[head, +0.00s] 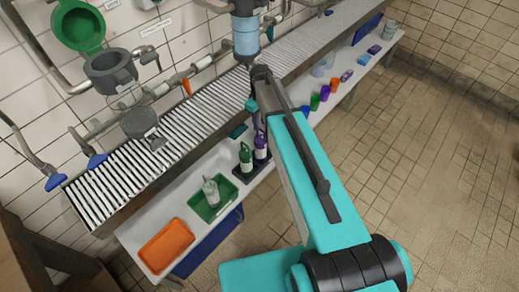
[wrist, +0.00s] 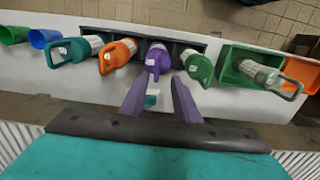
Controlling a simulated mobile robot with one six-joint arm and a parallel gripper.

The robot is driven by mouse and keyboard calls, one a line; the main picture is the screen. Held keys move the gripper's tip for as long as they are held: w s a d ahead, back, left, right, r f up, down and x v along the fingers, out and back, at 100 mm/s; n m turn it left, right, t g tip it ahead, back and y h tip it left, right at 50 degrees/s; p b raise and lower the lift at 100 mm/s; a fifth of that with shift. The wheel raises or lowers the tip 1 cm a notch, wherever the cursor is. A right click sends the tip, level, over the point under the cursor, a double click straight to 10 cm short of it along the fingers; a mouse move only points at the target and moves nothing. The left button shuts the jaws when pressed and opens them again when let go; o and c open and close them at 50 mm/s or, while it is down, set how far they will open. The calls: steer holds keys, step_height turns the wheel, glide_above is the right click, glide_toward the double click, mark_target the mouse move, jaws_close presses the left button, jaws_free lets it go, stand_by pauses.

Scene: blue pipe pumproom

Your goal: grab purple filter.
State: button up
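The purple filter (wrist: 158,59) looks like a purple bottle with a handle and a white label. It stands in a dark tray between an orange bottle (wrist: 115,56) and a green bottle (wrist: 200,68) in the wrist view. In the head view the purple filter (head: 261,147) shows beside the green bottle (head: 246,156), left of my arm. My gripper (wrist: 162,80) is open, with its two fingers pointing at the purple filter. The filter appears ahead of and between the fingertips; I cannot tell whether they touch it.
The bottles stand on a white shelf below a slatted metal conveyor (head: 150,150). Coloured cups (head: 315,102) stand further along. The tiled floor at right is clear.

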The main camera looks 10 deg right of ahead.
mark_target(261, 130)
steer(key=shift+f, duration=0.6)
steer(key=shift+f, duration=0.1)
steer(key=shift+w+d+f+p, duration=0.15)
steer(key=shift+f+p, duration=0.35)
steer(key=shift+f, duration=0.75)
steer(key=shift+s+d+f+p, duration=0.1)
steer(key=shift+f+p, duration=0.4)
steer(key=shift+f, duration=0.75)
steer(key=shift+c, duration=0.5)
jaws_close()
